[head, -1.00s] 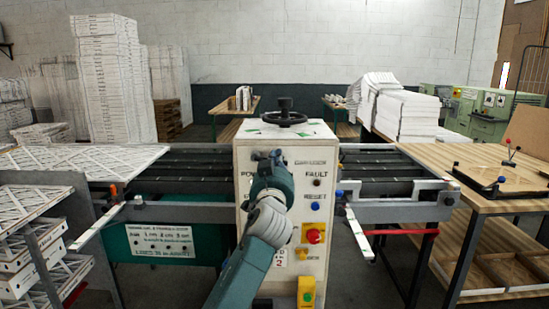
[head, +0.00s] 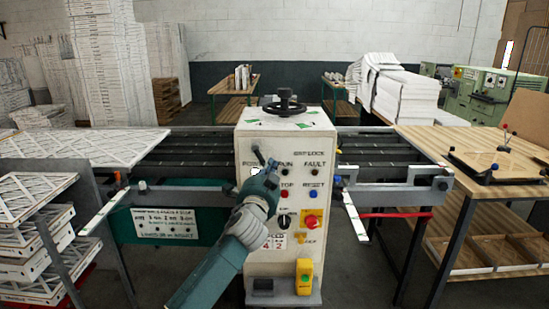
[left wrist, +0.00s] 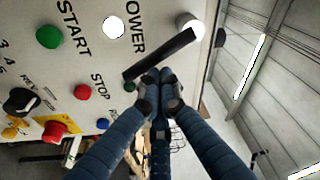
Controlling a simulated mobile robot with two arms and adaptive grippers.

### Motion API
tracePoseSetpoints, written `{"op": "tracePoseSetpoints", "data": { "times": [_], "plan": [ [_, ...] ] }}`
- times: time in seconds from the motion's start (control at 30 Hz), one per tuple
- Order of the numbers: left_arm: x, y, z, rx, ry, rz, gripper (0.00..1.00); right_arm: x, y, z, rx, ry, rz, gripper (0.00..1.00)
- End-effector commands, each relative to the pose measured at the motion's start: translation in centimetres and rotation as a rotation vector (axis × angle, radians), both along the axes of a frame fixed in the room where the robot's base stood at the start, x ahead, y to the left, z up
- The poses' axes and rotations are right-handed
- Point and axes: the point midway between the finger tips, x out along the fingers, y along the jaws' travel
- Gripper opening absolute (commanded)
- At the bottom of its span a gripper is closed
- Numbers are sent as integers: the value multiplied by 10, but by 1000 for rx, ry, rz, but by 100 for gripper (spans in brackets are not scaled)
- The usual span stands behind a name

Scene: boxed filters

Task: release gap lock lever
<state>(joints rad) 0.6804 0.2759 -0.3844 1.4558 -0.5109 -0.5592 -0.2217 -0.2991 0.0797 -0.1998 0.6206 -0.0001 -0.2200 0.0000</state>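The gap lock lever appears to be the slim black bar (head: 258,156) at the upper left of the white control cabinet (head: 270,240). In the left wrist view, the bar (left wrist: 168,52) runs slantwise across the panel, one end by a round pale knob. My left gripper (head: 268,172) is at the panel, just below the bar, and hides part of the buttons. In the left wrist view, its blue fingers (left wrist: 160,78) are drawn together, with their dark tips close against the bar's lower side. Whether they touch is unclear. The bar is not between them. My right gripper is out of view.
A black handwheel (head: 285,104) tops the cabinet. Red and blue buttons and a red emergency stop (head: 311,222) sit close right of my gripper. Roller conveyors (head: 385,166) flank the cabinet. A wooden table (head: 470,160) stands right, and a filter rack (head: 35,235) left.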

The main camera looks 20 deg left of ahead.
Motion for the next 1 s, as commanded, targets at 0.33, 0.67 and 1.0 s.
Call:
{"op": "tracePoseSetpoints", "data": {
  "times": [0.33, 0.67, 1.0],
  "plan": [
    [-4, 13, -13, -4, 0, 1, 0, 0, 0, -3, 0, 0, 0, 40],
    [-6, 22, -17, -6, 0, 1, 0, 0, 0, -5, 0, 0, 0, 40],
    [-7, 23, -18, -5, 0, 1, 0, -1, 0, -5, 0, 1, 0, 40]
  ]
}}
